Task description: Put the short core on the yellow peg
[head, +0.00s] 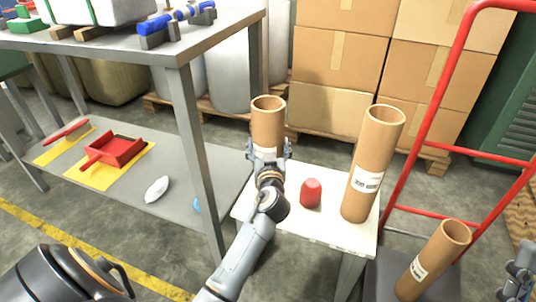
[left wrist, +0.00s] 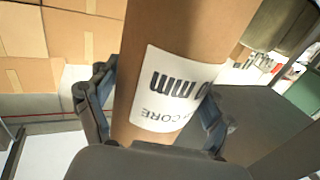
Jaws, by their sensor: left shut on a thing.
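A brown cardboard core (head: 268,117) stands roughly upright in my left gripper (head: 268,153), at the back left of the white table (head: 335,236). In the left wrist view the jaws are on both sides of the core (left wrist: 185,35), at its white label reading "CORE" and "mm". The core's lower end is hidden by my gripper and arm. A taller core (head: 374,155) leans slightly on the table's right side. A red peg (head: 310,194) stands between them. I see no yellow peg. My right gripper (head: 518,280) is partly visible at the right edge, its jaws unclear.
Another core (head: 436,255) stands tilted on a low dark surface at lower right. A red hand-truck frame (head: 425,125) rises beside the table. A grey shelf post (head: 198,160) stands close to my left arm. Stacked boxes (head: 335,60) fill the back.

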